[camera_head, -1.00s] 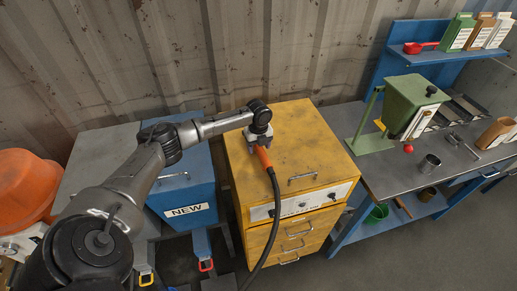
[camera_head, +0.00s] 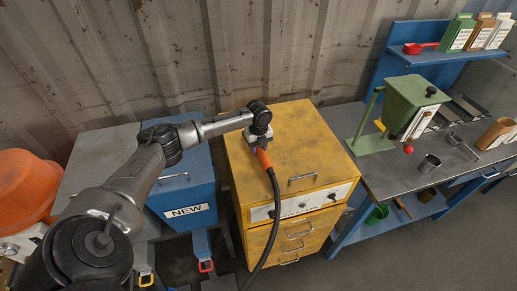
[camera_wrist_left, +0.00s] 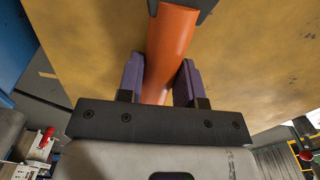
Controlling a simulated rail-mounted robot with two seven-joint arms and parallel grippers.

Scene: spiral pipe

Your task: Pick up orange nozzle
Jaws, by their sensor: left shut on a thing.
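The orange nozzle (camera_head: 263,158) is at the left part of the yellow cabinet's top in the head view, with a black hose (camera_head: 272,215) running from it down the cabinet's front. In the left wrist view the nozzle (camera_wrist_left: 170,50) is an orange tube with a dark end piece at the top edge. My left gripper (camera_head: 260,148) is over the nozzle. In the wrist view its two purple fingers (camera_wrist_left: 160,80) stand on either side of the tube, shut on it. Whether the nozzle touches the cabinet top is hard to tell. My right gripper is not in view.
The yellow cabinet (camera_head: 300,145) has drawers and a handle on top. A blue box marked NEW (camera_head: 188,200) stands left of it. A workbench (camera_head: 390,170) with a green hopper (camera_head: 412,105) is to the right. A corrugated wall (camera_head: 290,45) closes the back.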

